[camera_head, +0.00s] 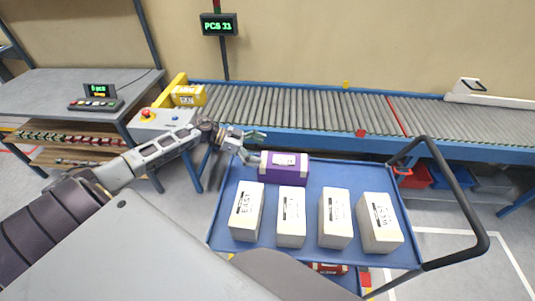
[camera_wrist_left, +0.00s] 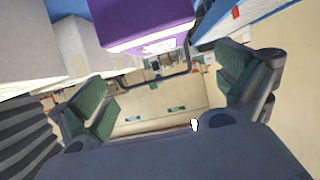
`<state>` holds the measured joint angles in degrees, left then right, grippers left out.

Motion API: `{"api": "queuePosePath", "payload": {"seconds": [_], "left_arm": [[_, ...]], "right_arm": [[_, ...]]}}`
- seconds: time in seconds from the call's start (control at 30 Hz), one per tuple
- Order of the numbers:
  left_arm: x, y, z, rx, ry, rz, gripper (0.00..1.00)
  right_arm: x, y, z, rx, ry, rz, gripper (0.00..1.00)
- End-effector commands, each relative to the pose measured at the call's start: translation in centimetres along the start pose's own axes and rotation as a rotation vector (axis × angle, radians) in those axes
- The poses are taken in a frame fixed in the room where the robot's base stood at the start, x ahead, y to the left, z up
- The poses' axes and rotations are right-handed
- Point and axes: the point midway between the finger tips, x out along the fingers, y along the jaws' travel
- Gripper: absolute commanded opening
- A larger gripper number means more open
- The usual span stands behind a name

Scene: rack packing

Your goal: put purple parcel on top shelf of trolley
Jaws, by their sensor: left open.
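The purple parcel (camera_head: 284,168) stands on the blue top shelf of the trolley (camera_head: 335,172), at its back left corner, with a white label on it. My left gripper (camera_head: 252,147) is just left of the parcel, with its fingers apart and nothing between them. In the left wrist view the purple parcel (camera_wrist_left: 145,22) is large at the top, above and beyond the open fingers of the left gripper (camera_wrist_left: 165,92). No finger visibly touches it. My right gripper is not in view.
Several white boxes (camera_head: 291,218) stand in a row on the top shelf, in front of the parcel. The trolley's black handle (camera_head: 462,195) rises at the right. A grey workbench (camera_head: 75,88) is at the left.

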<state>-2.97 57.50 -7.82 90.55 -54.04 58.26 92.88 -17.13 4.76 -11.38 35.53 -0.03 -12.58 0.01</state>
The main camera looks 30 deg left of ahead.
Motion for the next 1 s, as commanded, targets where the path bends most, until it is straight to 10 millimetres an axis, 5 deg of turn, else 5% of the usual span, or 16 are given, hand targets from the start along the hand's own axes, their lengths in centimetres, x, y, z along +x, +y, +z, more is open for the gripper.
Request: {"api": "queuePosePath", "payload": {"seconds": [0.3, 1.0], "left_arm": [[-2.2, 0.0, 0.0, 0.0, 0.0, -0.001, 1.0], [-2.4, 0.0, 0.0, 0.0, 0.0, -0.001, 1.0]], "right_arm": [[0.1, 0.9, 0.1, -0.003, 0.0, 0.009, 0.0], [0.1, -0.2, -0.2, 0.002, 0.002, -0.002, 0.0]]}}
